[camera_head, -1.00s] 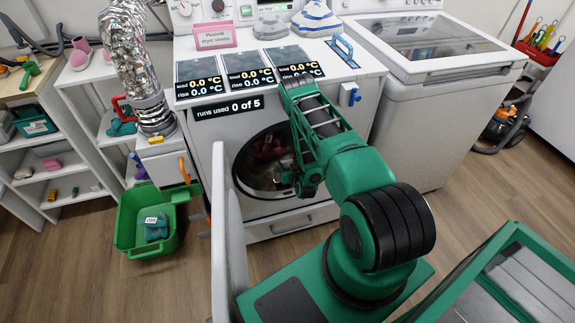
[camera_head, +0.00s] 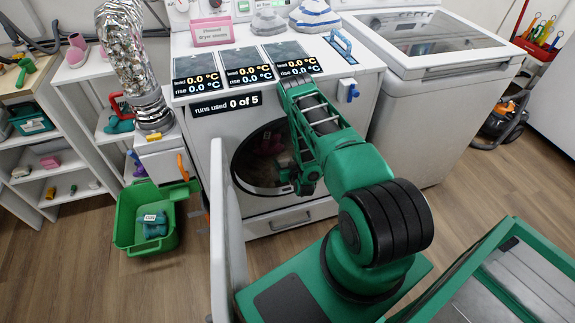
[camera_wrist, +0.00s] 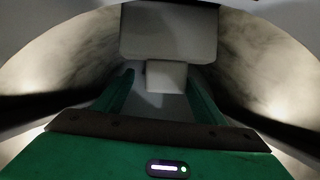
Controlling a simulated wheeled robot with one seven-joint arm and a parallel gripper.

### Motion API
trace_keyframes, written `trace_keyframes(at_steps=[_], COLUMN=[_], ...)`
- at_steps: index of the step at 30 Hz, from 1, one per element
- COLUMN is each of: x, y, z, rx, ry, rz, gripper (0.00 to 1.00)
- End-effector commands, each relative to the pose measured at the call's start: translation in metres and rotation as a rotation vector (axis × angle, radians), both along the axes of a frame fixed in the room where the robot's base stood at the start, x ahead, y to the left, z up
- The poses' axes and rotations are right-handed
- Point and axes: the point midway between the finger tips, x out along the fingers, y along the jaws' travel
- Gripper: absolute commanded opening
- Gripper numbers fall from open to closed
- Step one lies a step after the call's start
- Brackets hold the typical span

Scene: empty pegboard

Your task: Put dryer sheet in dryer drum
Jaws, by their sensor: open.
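The dryer drum (camera_head: 258,181) shows dark through the round opening of the white dryer (camera_head: 210,135), whose door (camera_head: 228,245) stands open. My gripper is inside the opening, mostly hidden behind my arm in the head view. In the wrist view my gripper (camera_wrist: 161,95) is open, its two green fingers spread apart within the curved pale drum wall (camera_wrist: 255,55). A small pale square piece (camera_wrist: 166,76) shows between the fingers; I cannot tell whether it is the dryer sheet or whether a finger touches it. A larger grey block (camera_wrist: 168,35) is above it.
A dim reddish bundle (camera_head: 268,145) shows in the drum. Display panels (camera_head: 246,66) and a pink-framed sign (camera_head: 212,31) are on the dryer top. A green bin (camera_head: 128,220) stands on the floor at left. A white top-loading machine (camera_head: 420,105) stands right of the dryer.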

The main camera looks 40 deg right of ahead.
Motion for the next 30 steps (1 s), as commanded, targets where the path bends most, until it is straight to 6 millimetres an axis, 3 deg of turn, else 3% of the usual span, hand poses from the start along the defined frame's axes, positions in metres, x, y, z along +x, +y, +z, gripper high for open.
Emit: trace_keyframes(at_steps=[4,15,21,30], x=[0.002,-0.066,-0.094,-0.107], y=[0.000,0.022,0.029,0.031], z=[0.014,0.040,0.051,0.056], rx=[0.000,-0.002,0.000,0.000], ry=[-0.003,0.003,0.002,0.000], rz=[0.000,0.006,0.004,0.001], gripper=[0.65,0.65,0.65,0.65])
